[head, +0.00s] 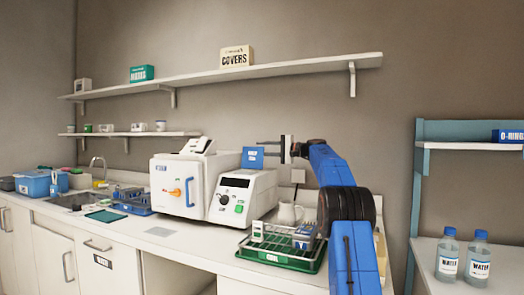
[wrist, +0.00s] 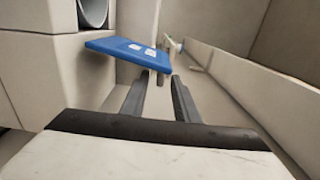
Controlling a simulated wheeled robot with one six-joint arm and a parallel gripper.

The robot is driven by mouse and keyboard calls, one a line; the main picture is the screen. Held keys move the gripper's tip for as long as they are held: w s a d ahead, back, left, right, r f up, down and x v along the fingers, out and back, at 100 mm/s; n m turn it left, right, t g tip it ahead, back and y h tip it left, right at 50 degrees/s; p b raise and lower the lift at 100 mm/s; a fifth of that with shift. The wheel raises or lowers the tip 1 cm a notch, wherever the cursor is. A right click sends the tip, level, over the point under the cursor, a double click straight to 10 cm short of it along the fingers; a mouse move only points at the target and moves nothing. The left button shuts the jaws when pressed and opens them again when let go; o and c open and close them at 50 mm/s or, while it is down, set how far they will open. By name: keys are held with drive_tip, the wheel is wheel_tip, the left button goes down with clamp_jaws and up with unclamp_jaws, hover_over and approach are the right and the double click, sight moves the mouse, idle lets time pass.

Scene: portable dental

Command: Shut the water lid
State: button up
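The blue lid (head: 253,157) with a small pale label stands tilted up at the top right of the white autoclave, above its control panel. I take it to be the water lid; its label is too small to read. It also shows in the wrist view (wrist: 112,46), just beyond my fingertips. My gripper (head: 284,148) is to the right of the lid at about its height. In the wrist view my gripper (wrist: 164,82) has its two fingers apart, with nothing between them. I cannot tell whether a fingertip touches the lid.
The white autoclave (head: 174,185) has a blue door handle. A green tray (head: 270,256) with racks and a white jug (head: 290,213) stand on the counter below my arm. A shelf (head: 270,68) runs above. Water bottles (head: 447,257) stand at the right.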

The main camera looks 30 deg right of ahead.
drive_tip(key=shift+w+a, duration=0.15)
drive_tip(key=shift+w, duration=0.05)
clamp_jaws()
drive_tip(key=shift+a, duration=0.1)
